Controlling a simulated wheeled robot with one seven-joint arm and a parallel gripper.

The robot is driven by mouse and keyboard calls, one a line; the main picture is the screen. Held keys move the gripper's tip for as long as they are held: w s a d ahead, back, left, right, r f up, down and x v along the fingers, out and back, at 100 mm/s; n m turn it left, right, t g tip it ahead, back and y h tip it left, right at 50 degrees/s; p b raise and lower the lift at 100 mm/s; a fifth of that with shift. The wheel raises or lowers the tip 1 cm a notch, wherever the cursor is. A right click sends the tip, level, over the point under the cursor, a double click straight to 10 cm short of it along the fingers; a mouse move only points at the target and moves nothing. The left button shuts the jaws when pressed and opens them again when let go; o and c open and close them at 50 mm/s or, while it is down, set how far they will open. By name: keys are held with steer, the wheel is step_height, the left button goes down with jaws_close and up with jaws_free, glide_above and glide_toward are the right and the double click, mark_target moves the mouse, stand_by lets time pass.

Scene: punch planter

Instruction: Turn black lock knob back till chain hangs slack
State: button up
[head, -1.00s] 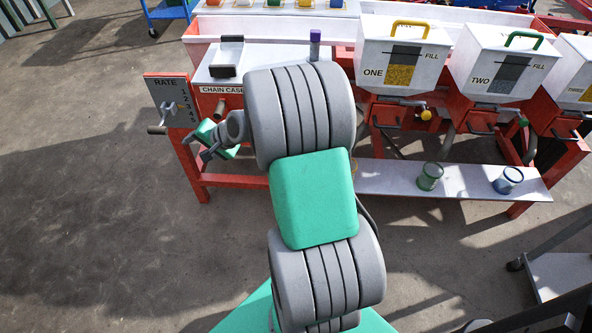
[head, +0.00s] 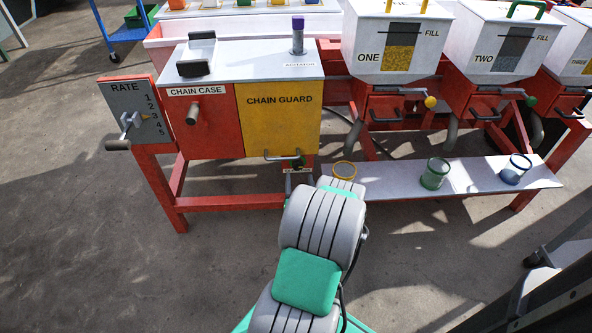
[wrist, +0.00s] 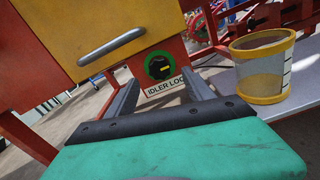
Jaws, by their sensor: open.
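The black lock knob (wrist: 158,66) shows in the wrist view as a round black face with a yellow mark, inside a green ring. It sits on a red panel above a label (wrist: 165,88) reading "IDLER LOC", its end cut off by a finger. My gripper (wrist: 163,84) is open and empty, its two grey fingers pointing toward the knob and label. I see no contact with the knob. The chain is not visible; the yellow chain guard (head: 278,118) covers the front of the case in the head view. My arm hides much of the gripper there.
A yellow-rimmed cup (wrist: 262,65) stands close to the right of my gripper on the white shelf (head: 400,181). The guard's grey handle (wrist: 111,47) juts out at upper left. A rate lever (head: 128,130) sticks out farther left.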

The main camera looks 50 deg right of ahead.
mark_target(298, 167)
steer(key=shift+x, duration=2.75)
steer(key=shift+c, duration=0.2)
jaws_close()
steer(key=shift+n, duration=0.3)
